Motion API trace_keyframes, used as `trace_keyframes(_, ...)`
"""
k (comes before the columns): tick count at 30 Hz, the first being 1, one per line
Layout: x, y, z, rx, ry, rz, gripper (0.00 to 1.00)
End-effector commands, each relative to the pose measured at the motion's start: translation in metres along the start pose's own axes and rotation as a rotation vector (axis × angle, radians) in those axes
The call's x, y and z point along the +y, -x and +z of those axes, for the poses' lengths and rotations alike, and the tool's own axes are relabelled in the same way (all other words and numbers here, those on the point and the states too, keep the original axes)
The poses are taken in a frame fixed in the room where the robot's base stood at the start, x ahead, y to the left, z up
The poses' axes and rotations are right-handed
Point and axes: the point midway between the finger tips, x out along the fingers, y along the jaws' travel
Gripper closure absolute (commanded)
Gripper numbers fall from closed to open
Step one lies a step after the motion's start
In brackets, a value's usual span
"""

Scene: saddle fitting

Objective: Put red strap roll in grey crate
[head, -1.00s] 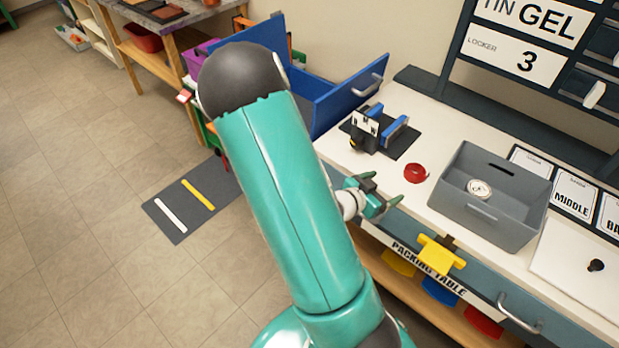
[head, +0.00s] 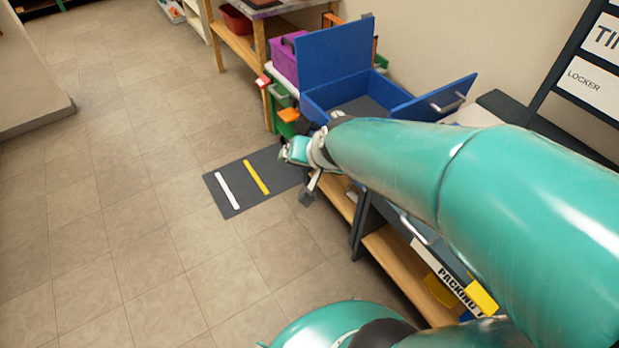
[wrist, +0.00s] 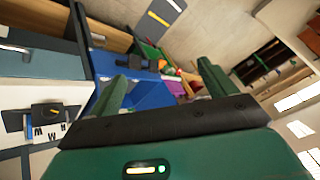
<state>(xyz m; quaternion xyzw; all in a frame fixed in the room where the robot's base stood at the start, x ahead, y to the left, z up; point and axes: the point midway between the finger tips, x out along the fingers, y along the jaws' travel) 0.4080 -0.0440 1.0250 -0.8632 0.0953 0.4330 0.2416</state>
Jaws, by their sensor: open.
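Neither the red strap roll nor the grey crate can be made out in the current views; my arm covers most of the packing table in the head view. My gripper (head: 294,152) is out past the left end of the packing table, in front of the blue box. In the wrist view my gripper (wrist: 163,76) has its two green fingers spread wide apart, with nothing held between them.
A blue box (head: 338,55) with raised panels stands behind my gripper, a purple bin (head: 284,62) beside it. A dark floor mat (head: 232,200) carries a white and a yellow strip. The tiled floor (head: 130,240) at left is clear.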

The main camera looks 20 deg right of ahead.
Motion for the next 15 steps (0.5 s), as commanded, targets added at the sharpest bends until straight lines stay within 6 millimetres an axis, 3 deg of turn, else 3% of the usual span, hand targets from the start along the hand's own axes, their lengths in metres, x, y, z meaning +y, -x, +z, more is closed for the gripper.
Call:
trace_keyframes(3, -0.023, 0.047, 0.018, -0.050, 0.177, -0.027, 0.17)
trace_keyframes(9, -0.028, 0.112, 0.050, -0.117, 0.426, 0.029, 0.17)
trace_keyframes(15, -0.021, 0.138, 0.064, -0.143, 0.519, 0.085, 0.13)
